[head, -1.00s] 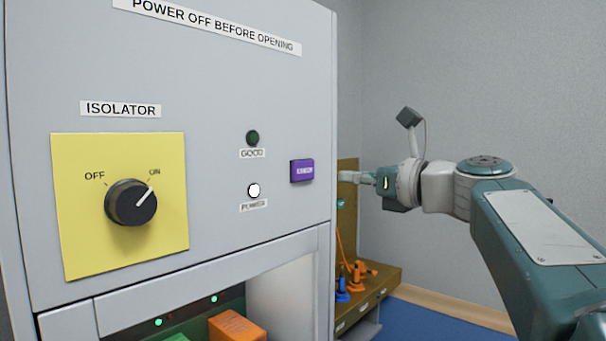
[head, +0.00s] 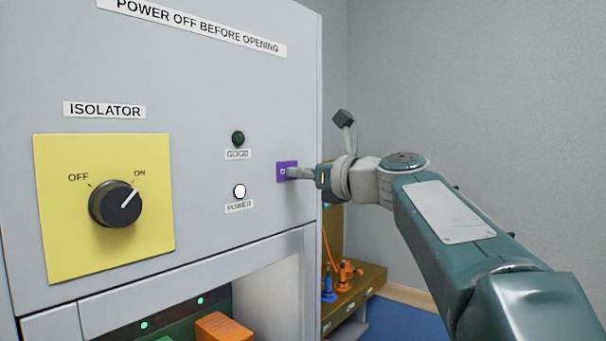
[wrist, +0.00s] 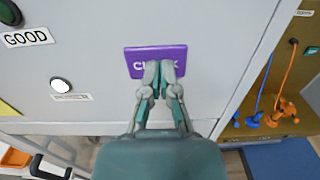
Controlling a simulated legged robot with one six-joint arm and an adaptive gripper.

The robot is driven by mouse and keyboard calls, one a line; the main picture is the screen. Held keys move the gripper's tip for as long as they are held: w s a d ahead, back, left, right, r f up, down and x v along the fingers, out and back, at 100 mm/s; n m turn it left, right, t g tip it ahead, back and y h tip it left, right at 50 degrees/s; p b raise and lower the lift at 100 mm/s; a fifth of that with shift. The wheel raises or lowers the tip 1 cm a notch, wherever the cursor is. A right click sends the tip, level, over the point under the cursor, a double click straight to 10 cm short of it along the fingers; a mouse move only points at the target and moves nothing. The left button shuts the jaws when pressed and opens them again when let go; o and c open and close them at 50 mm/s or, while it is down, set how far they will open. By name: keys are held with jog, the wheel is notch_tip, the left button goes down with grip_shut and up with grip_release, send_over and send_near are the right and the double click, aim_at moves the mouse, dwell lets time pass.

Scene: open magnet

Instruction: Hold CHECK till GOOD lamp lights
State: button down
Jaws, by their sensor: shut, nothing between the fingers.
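The purple CHECK button (head: 281,168) is on the grey panel, right of the lamps; it also shows in the wrist view (wrist: 140,57), its lettering partly covered by my fingers. My gripper (head: 291,173) is shut and empty, its fingertips at the button's face; in the wrist view the fingertips (wrist: 160,68) overlap the button's lower middle. I cannot tell whether the button is pressed in. The GOOD lamp (head: 238,138) is dark green and unlit. The POWER lamp (head: 240,191) glows white.
The isolator knob (head: 115,204) on a yellow plate points to ON. Below the panel is an open bay with an orange block (head: 222,327) and small green lights. A wooden shelf (head: 354,299) with blue and orange fittings stands to the right.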

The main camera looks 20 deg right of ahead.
jog(key=shift+w+f, duration=0.1)
jog(key=shift+w, duration=0.15)
jog(key=shift+w+a+f, duration=0.1)
jog(key=shift+a+f, duration=0.05)
jog(key=shift+a, duration=0.1)
dwell(1.5)
